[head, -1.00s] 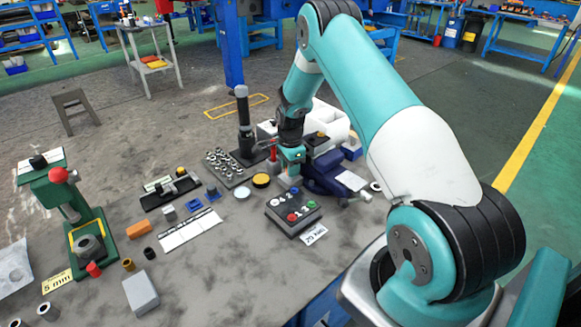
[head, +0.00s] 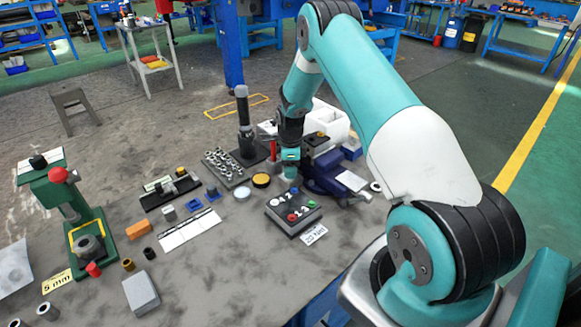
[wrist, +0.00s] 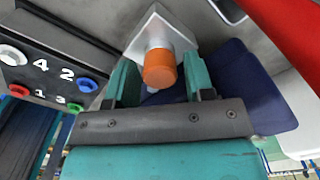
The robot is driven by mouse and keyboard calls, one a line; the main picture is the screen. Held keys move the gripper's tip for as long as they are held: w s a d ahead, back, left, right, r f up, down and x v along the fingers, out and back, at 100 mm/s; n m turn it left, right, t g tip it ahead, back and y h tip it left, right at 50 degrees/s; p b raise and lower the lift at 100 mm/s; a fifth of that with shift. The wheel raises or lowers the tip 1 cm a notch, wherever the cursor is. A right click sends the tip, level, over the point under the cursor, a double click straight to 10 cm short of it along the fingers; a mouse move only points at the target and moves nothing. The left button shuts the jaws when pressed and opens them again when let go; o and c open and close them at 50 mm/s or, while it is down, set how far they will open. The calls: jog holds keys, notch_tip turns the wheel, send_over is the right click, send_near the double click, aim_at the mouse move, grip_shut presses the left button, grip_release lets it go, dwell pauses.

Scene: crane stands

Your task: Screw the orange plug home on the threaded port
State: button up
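The orange plug (wrist: 160,69) is seen end-on in the wrist view, at the end of a pale cylindrical port on a light grey square block (wrist: 156,28). The threads are hidden, so I cannot tell how far on it sits. My gripper (wrist: 161,80) has one teal finger on each side of the plug. Narrow gaps seem to show on both sides, so it looks open around the plug and not clamped. In the head view my gripper (head: 290,155) points down beside the blue vise, and the plug cannot be made out there.
A button box (head: 293,210) with numbered coloured buttons stands close in front of my gripper. A dark blue vise (head: 322,178) is just to the right. A rack of small metal parts (head: 226,167) and a black post (head: 244,120) stand to the left.

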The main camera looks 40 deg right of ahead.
jog(key=shift+o, duration=0.8)
jog(key=shift+c, duration=0.7)
